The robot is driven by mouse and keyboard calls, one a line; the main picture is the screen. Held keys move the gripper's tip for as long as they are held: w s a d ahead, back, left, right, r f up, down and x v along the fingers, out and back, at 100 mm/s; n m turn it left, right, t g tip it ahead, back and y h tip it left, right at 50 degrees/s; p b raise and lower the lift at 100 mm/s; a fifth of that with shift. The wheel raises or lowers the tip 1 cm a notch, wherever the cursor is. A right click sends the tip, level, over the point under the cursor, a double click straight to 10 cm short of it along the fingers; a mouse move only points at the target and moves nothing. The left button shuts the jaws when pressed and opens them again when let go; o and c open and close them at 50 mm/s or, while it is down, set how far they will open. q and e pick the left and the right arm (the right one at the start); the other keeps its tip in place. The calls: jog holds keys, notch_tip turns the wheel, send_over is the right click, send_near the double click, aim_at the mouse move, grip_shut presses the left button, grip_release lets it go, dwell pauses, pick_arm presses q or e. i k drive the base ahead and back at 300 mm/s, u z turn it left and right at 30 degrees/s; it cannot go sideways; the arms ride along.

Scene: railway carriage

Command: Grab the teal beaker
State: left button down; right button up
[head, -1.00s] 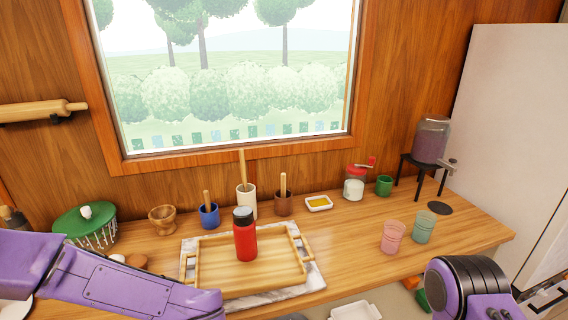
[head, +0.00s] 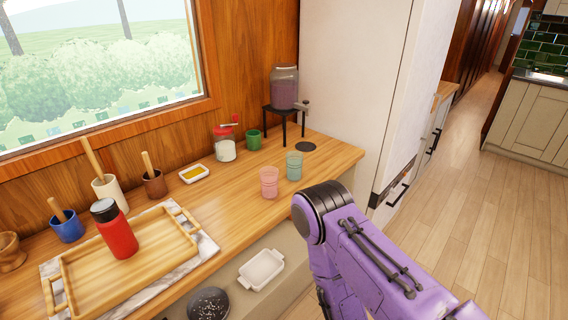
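The teal beaker (head: 294,166) stands upright on the wooden counter (head: 234,214), near its right end. A pink beaker (head: 269,182) stands just to its left and nearer the front edge. My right arm shows at the lower right, with its dark rounded joint in front of the counter, to the right of and below the teal beaker. Neither gripper's fingers are in the picture, and my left arm does not show.
A drink dispenser (head: 284,88) on a black stand is behind the beakers, with a dark round mat (head: 306,147) nearby. A green cup (head: 254,140) and a red-lidded jar (head: 225,144) stand further left. A red bottle (head: 116,231) stands on a wooden tray (head: 63,291). A tall white cabinet (head: 345,80) borders the counter's right end.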

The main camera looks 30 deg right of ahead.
aim_at(294, 166)
jog(key=u, duration=0.05)
jog(key=k, duration=0.6)
jog(key=z, duration=0.6)
jog(key=i, duration=0.75)
jog(key=z, duration=0.65)
